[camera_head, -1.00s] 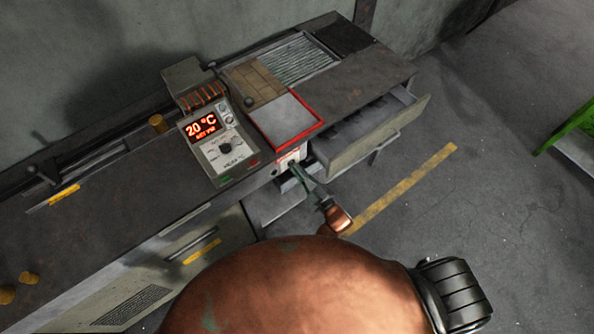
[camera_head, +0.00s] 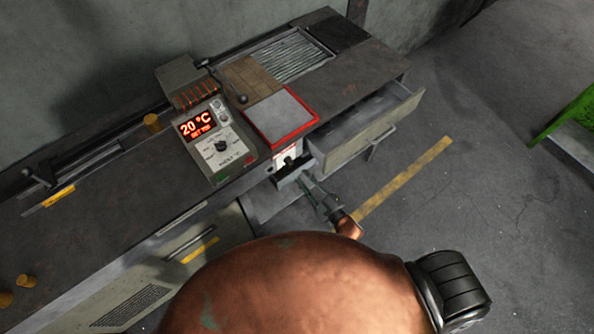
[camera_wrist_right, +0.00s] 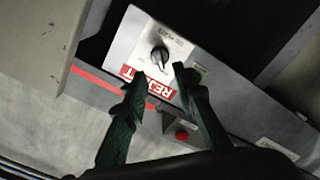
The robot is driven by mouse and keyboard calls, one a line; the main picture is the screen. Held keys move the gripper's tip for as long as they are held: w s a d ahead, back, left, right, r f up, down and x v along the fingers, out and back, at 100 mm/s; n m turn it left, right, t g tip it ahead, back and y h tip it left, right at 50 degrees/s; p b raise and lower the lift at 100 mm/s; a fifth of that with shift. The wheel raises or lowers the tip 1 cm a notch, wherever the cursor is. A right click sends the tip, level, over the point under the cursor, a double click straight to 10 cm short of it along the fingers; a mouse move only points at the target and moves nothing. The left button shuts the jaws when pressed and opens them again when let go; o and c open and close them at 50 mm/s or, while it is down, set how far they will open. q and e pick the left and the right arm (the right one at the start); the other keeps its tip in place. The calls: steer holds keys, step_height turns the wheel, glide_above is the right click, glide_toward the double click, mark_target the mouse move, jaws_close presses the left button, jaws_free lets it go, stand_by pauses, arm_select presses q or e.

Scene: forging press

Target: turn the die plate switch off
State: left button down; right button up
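The die plate switch (camera_head: 287,160) is a small dark knob on a pale plate on the front of the bench, below the red-framed plate (camera_head: 282,117). In the right wrist view the knob (camera_wrist_right: 159,54) has a light pointer and sits above a red label, partly hidden by the fingers. My right gripper (camera_head: 306,184) is just in front of and below the switch. In the wrist view its two dark green fingers (camera_wrist_right: 158,78) are spread apart with nothing between them, and the knob shows beyond the tips, apparently untouched. My left gripper is out of view.
A control box (camera_head: 214,140) with a red "20 °C" display and a dial stands on the bench. An open drawer (camera_head: 364,134) juts out right of the switch. A red button (camera_wrist_right: 181,135) is near the fingers in the wrist view.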

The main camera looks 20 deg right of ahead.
steer(key=v, duration=0.5)
stand_by(0.4)
